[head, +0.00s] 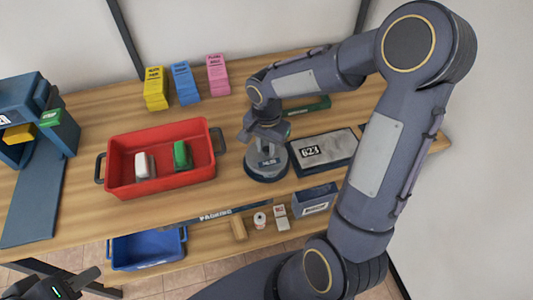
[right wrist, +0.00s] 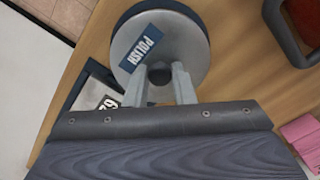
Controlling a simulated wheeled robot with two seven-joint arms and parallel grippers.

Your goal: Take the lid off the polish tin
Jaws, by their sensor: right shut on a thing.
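The polish tin (head: 267,170) stands on the wooden table, right of the red tray, round with a dark blue side. Its grey lid (right wrist: 187,38) carries a blue POLISH label and a dark knob (right wrist: 159,73) in its middle. My right gripper (right wrist: 160,80) is above the tin with its two fingers shut on the knob; it also shows in the head view (head: 266,150). The lid appears to sit on the tin; I cannot tell whether there is a gap. My left gripper (head: 65,285) is at the lower left corner, away from the tin, its fingers hard to make out.
A red tray (head: 160,190) with a white and a green item stands left of the tin. A dark framed plate marked 623 (head: 322,152) lies close to its right. Yellow, blue and pink boxes (head: 217,75) stand at the back. A blue bin (head: 148,251) is below.

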